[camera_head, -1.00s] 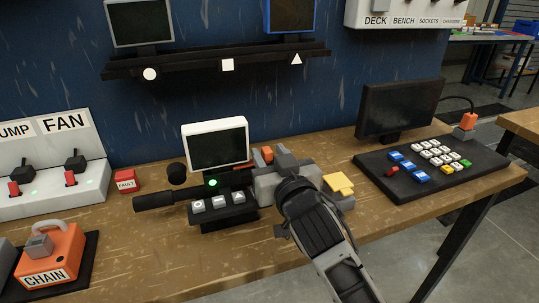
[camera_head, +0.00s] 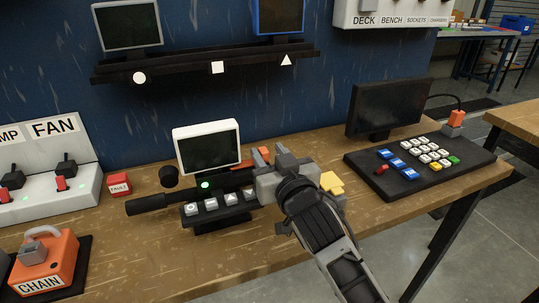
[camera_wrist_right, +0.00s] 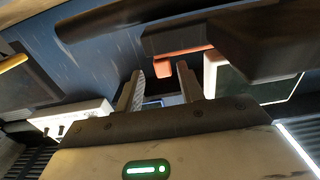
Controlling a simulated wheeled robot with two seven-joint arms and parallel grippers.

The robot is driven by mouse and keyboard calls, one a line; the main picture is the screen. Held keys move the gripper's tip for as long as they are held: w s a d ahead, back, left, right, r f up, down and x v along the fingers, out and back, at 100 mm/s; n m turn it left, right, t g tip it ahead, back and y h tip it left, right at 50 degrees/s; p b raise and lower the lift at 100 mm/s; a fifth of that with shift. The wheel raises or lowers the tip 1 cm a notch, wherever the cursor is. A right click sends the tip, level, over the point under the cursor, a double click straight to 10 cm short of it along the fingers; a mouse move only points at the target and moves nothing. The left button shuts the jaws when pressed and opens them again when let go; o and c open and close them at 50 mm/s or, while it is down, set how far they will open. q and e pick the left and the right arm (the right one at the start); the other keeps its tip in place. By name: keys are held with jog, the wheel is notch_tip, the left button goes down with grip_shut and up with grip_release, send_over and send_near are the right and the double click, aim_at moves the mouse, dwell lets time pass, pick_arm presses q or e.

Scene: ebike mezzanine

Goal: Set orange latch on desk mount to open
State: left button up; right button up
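The desk mount is a dark handlebar (camera_head: 150,203) with a button pad (camera_head: 222,216) and a white-framed display (camera_head: 207,148) on the wooden desk. The orange latch (camera_head: 263,153) shows as a small patch just behind my right gripper (camera_head: 291,160); most of it is hidden in the head view. In the right wrist view the orange latch (camera_wrist_right: 180,66) is a bar beneath a dark body, beyond the fingertips. My right gripper (camera_wrist_right: 160,78) is open there, fingers apart with nothing visibly held. I cannot tell whether a finger touches the latch. My left gripper is not in view.
A yellow part (camera_head: 331,183) sits just right of my right gripper. A black monitor (camera_head: 388,107) and key panel (camera_head: 420,168) stand to the right. A red FAULT button (camera_head: 119,184), FAN switch box (camera_head: 60,190) and orange CHAIN box (camera_head: 45,267) are left. The front desk middle is clear.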

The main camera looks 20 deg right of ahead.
jog(key=shift+s+f, duration=0.1)
jog(key=shift+s, duration=0.2)
pick_arm(q)
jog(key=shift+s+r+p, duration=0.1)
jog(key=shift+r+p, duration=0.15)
jog(key=shift+p, duration=0.2)
pick_arm(e)
jog(key=s, duration=1.5)
jog(key=shift+s+d, duration=0.15)
jog(key=shift+d, duration=0.15)
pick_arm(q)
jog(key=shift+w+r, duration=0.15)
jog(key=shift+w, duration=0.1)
